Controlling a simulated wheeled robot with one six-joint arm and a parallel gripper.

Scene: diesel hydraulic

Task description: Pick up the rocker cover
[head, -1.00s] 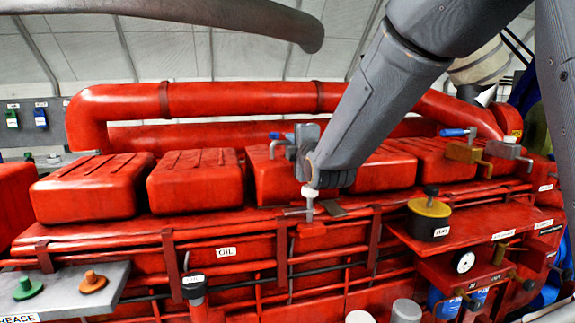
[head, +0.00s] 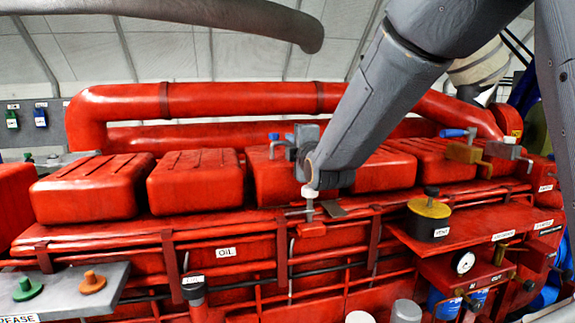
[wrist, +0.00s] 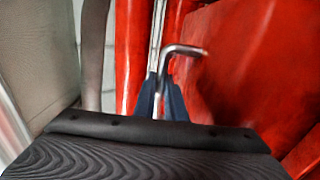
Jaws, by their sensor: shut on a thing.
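Several red box-shaped rocker covers stand in a row along the engine in the head view, two of them at the left (head: 90,190) and (head: 195,183). A third cover (head: 262,185) is partly hidden by my arm. I cannot tell which one the task means. No cover is visibly between the fingers or lifted off the engine.
A thick red pipe (head: 220,98) runs behind the covers. A white-knobbed valve (head: 309,193) stands below my wrist. A blue-handled valve (head: 455,132), a yellow-and-black canister (head: 429,218) and a gauge (head: 464,262) are at the right. A grey shelf (head: 60,292) is front left.

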